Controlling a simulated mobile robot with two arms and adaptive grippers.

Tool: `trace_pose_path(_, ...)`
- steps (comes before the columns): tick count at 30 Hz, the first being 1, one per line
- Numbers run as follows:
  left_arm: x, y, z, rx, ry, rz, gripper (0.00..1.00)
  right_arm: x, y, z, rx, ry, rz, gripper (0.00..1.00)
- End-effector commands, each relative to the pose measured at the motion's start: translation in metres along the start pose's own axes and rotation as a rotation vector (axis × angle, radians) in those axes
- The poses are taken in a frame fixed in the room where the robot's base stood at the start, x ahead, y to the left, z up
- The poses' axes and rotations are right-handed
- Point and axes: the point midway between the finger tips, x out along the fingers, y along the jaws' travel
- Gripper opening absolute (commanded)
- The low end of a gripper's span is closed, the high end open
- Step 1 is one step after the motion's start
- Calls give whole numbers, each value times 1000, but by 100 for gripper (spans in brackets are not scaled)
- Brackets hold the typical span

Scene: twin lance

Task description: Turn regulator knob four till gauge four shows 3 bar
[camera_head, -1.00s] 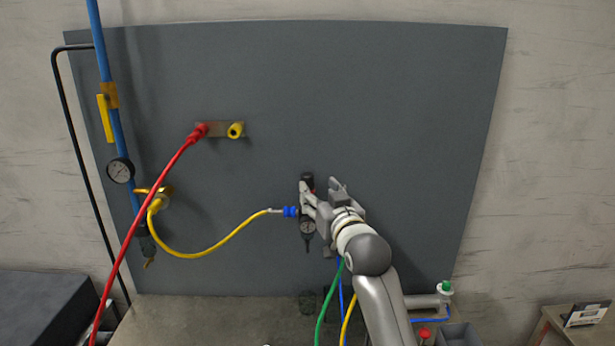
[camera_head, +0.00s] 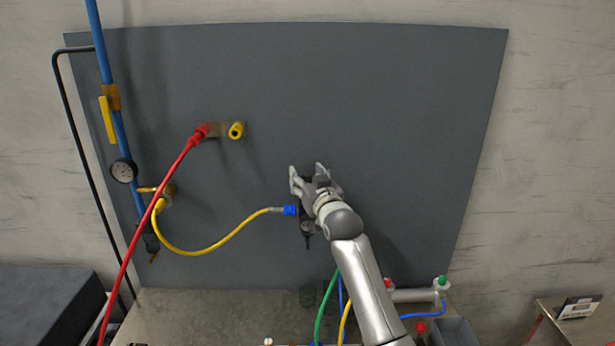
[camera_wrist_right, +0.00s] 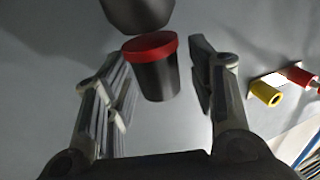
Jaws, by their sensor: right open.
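The regulator (camera_head: 307,232) hangs on the grey panel, at the right end of the yellow hose with a blue fitting. My right gripper (camera_head: 307,170) is in front of its upper part and hides most of it in the head view. In the right wrist view a black knob with a red band (camera_wrist_right: 155,80) stands between the two open fingers of my right gripper (camera_wrist_right: 156,58), with gaps on both sides. The regulator's gauge cannot be read, and no number four shows. My left gripper is not in view.
A blue pipe with a round gauge (camera_head: 123,171) and a yellow lever (camera_head: 107,120) runs down the left. A red hose (camera_head: 158,210) crosses there. A yellow socket (camera_head: 236,130) sits on a small plate, also in the wrist view (camera_wrist_right: 266,94). The panel's upper right is bare.

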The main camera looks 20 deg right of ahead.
Motion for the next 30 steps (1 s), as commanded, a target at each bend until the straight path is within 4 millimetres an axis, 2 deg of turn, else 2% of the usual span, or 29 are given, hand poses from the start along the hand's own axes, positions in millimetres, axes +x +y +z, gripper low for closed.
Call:
trace_pose_path(4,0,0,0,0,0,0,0,0,0,0,0,0,0,51)
trace_pose_path(5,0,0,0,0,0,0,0,0,0,0,0,0,0,48)
trace_pose_path(15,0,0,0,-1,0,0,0,0,0,0,0,-1,0,5)
trace_pose_path(30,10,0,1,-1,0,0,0,0,2,3,-5,-1,-80,4)
